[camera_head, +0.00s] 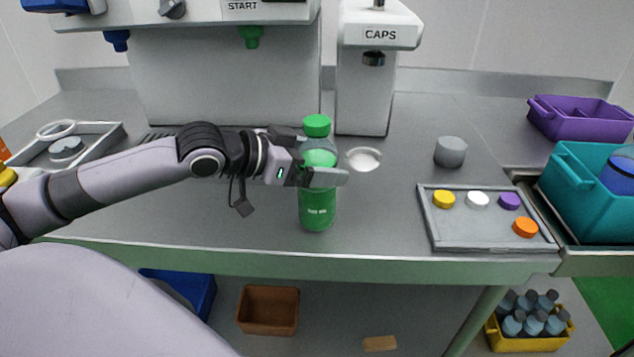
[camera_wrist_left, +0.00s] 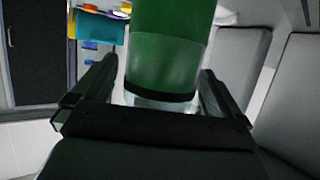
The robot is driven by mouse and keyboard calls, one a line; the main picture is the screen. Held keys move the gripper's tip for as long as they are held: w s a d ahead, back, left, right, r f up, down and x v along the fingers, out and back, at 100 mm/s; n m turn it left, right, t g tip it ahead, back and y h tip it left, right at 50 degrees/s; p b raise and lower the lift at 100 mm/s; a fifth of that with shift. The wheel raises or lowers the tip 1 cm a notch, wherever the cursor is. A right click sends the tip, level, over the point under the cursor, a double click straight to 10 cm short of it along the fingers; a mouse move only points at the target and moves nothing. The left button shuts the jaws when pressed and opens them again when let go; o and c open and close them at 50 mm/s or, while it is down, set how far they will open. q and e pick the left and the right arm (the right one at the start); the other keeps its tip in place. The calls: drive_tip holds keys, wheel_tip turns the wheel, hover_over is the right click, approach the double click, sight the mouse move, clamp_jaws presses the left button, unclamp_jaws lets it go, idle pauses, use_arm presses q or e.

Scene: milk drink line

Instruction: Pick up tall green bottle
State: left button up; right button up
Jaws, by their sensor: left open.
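The tall green bottle (camera_head: 317,208) stands upright on the grey counter, with a green cap and a clear upper part. My left gripper (camera_head: 325,172) reaches it from the left at about mid-height. Its two fingers are open, one on either side of the bottle, with the near finger crossing in front of it. In the left wrist view the bottle (camera_wrist_left: 170,50) fills the space between the two fingers (camera_wrist_left: 155,95). I cannot tell whether the fingers touch it. My right gripper is not in view.
A caps machine (camera_head: 365,80) stands behind the bottle. A white round dish (camera_head: 363,159) and a grey cylinder (camera_head: 451,151) are to its right. A tray (camera_head: 480,236) holds several coloured caps. Teal (camera_head: 590,200) and purple (camera_head: 580,122) bins stand at the right.

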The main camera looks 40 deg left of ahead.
use_arm(q)
drive_tip(key=c, duration=1.7)
drive_tip(key=shift+r, duration=0.1)
clamp_jaws()
drive_tip(key=shift+r, duration=0.1)
